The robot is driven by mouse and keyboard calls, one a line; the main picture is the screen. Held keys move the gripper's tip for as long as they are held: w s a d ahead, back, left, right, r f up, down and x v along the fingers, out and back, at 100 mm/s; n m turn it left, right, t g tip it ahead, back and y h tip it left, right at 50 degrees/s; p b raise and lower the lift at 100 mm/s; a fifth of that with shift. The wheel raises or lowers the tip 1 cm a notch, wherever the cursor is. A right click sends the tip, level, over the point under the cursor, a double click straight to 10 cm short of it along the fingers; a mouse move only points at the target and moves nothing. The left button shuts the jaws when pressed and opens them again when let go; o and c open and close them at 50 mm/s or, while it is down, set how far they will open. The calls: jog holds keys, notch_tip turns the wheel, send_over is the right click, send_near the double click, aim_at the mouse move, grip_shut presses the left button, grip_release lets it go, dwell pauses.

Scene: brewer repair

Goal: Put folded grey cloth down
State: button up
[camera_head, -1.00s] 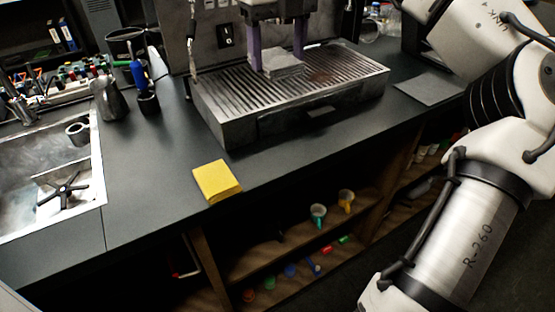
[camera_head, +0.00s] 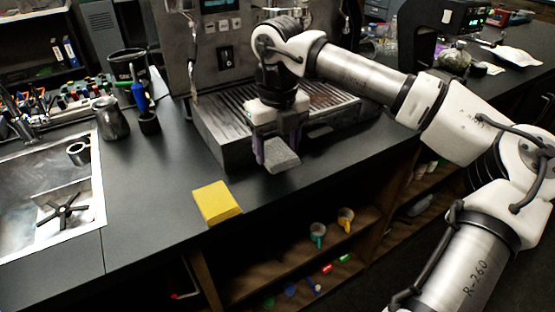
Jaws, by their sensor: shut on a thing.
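The folded grey cloth (camera_head: 282,155) is between the purple fingers of my gripper (camera_head: 278,148), which is shut on it. My gripper points down in front of the brewer's drip tray (camera_head: 222,140), over the front part of the dark counter (camera_head: 150,200). The cloth is to the right of the folded yellow cloth and apart from it. I cannot tell whether the grey cloth touches the counter.
The folded yellow cloth (camera_head: 216,202) lies at the counter's front edge. Below the counter is an open shelf (camera_head: 270,255) with cups.

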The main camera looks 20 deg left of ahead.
aim_at(277, 152)
jog(key=shift+f, duration=2.2)
jog(key=o, duration=0.9)
jog(key=shift+f, duration=0.15)
notch_tip(277, 152, up, 14)
jog(key=shift+f+b, duration=0.1)
jog(key=shift+b, duration=0.55)
